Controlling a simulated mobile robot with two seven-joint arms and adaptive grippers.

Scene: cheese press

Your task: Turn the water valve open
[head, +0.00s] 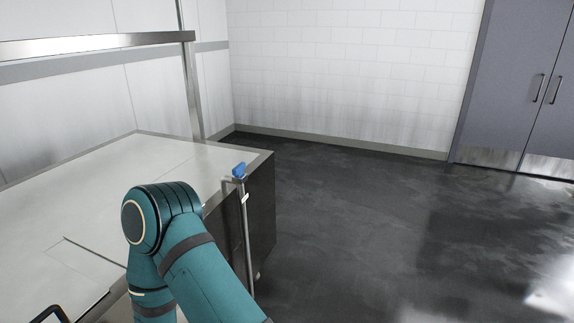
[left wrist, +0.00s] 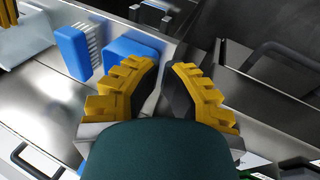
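A small blue handle (head: 239,169) sits on top of a thin upright metal pipe (head: 246,225) at the right corner of the steel table; it looks like the water valve. My teal arm is in front of the table in the head view, and no gripper shows there. In the left wrist view my left gripper (left wrist: 166,75) has its yellow-padded fingers apart, with nothing held between them. A blue block (left wrist: 128,52) lies just beyond its left finger; I cannot tell whether it is the valve handle. My right gripper is in neither view.
The steel table (head: 165,160) has a raised metal frame (head: 193,90) behind it. A blue brush with white bristles (left wrist: 92,40) is beside the blue block. A dark handle (left wrist: 280,52) is at the right. The dark floor (head: 380,220) is clear up to the grey doors (head: 515,90).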

